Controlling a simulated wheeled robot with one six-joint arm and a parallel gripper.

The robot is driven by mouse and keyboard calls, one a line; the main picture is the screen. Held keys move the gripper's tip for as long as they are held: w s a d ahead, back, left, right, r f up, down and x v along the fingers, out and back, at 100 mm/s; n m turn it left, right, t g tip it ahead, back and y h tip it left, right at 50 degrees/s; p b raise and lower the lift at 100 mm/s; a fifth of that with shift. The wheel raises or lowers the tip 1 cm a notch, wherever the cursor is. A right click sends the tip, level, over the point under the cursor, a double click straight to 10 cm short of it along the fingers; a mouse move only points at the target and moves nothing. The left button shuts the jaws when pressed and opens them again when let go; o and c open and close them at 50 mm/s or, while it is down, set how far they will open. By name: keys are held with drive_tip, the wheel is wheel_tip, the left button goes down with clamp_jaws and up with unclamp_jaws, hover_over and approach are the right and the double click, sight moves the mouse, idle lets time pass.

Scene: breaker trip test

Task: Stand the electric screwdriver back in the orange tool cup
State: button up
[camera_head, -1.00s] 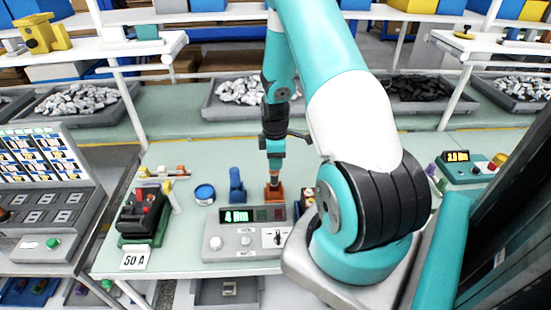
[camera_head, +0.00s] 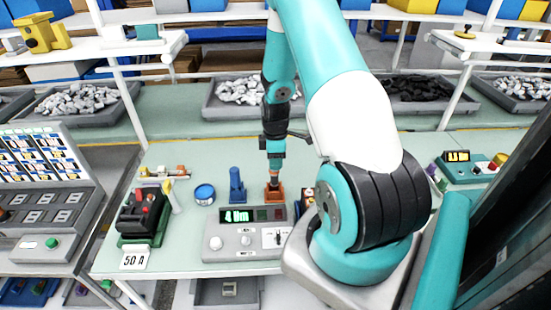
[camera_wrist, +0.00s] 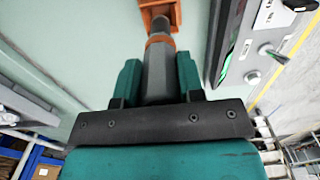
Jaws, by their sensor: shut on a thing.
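The electric screwdriver (camera_wrist: 160,70) is a grey tool with an orange band. In the wrist view it sits between the two teal fingers of my gripper (camera_wrist: 160,82), which is shut on it. The screwdriver's far end reaches to the orange tool cup (camera_wrist: 177,14), and its tip appears to be inside the cup's opening. In the head view the orange tool cup (camera_head: 274,195) stands on the bench behind the grey display box. My gripper (camera_head: 275,158) is right above the cup, pointing down with the screwdriver upright. How deep the tip is cannot be told.
The grey box (camera_head: 243,240) with a green display is just in front of the cup. A blue stand (camera_head: 236,186) is close on the left, with a blue tin (camera_head: 204,195) beyond it. A breaker fixture (camera_head: 143,216) stands further left by a "50 A" card (camera_head: 135,261).

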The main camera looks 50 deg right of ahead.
sight(275, 172)
drive_tip(key=shift+f+b, duration=2.05)
drive_tip(key=shift+f, duration=0.65)
drive_tip(key=o, duration=1)
drive_tip(key=shift+r, duration=0.1)
wheel_tip(275, 172, up, 17)
drive_tip(key=b, duration=0.3)
drive_tip(key=shift+r, duration=0.2)
drive_tip(key=shift+w, duration=0.1)
drive_tip(key=a+r+t+y+b, duration=0.1)
drive_tip(key=a+r, duration=0.2)
drive_tip(key=a, duration=0.8)
drive_tip(key=a+r+y+b, duration=0.1)
drive_tip(key=a+r, duration=0.1)
drive_tip(key=a, duration=1)
drive_tip(key=s+a+r+m+g+y, duration=0.1)
drive_tip(key=s+a+r+y, duration=0.1)
drive_tip(key=s+a, duration=1.3)
drive_tip(key=shift+a, duration=0.25)
